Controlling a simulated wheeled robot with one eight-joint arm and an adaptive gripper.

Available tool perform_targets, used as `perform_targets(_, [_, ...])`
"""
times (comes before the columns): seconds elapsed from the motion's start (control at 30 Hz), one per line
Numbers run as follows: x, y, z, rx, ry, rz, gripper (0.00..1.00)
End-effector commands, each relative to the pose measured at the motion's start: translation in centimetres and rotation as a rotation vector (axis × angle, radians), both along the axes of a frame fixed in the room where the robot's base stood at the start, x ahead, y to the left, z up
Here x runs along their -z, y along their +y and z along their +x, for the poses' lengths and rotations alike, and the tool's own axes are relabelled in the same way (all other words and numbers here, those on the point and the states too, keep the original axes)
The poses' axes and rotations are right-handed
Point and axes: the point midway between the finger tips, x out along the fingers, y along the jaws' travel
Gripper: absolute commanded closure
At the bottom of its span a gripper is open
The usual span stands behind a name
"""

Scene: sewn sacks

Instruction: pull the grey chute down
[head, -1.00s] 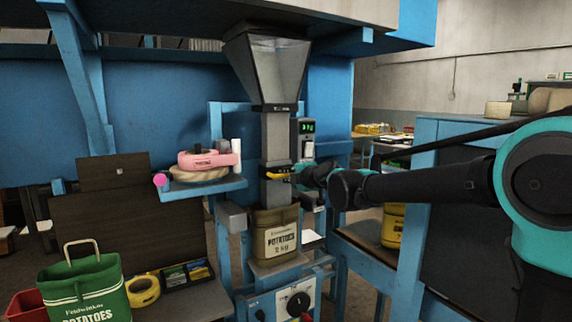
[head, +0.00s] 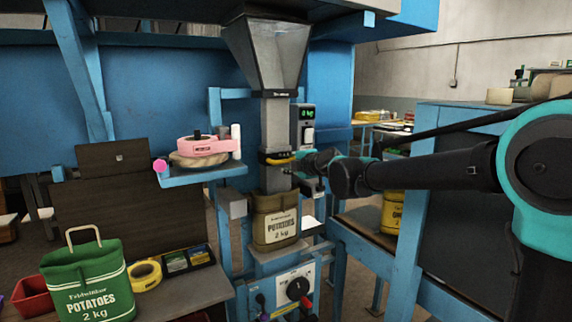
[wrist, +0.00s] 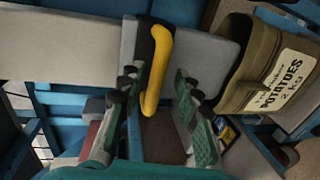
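The grey chute (head: 275,125) hangs upright under the hopper. A dark band with a yellow handle (head: 279,160) wraps its lower sleeve (head: 274,180). An open brown potato sack (head: 275,222) stands below; the sleeve's lower end is at its mouth, and I cannot tell whether it is inside. My gripper (head: 300,170) is at the handle's right side. In the wrist view, turned sideways, the yellow handle (wrist: 156,75) lies between my two fingers (wrist: 160,87), with gaps visible on both sides. The gripper is open.
The hopper (head: 268,50) is above the chute. A display box (head: 307,127) stands close right of it, a blue shelf with a pink-topped device (head: 208,147) to its left. A control panel (head: 294,285) is below. A green potato bag (head: 88,280) stands on the left bench.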

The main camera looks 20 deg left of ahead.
Motion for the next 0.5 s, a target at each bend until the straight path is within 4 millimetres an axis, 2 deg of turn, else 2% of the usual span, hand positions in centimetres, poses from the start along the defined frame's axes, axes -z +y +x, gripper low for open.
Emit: perform_targets(0.5, [-1.7, -6.1, -5.1, 0.001, 0.001, 0.0, 0.67])
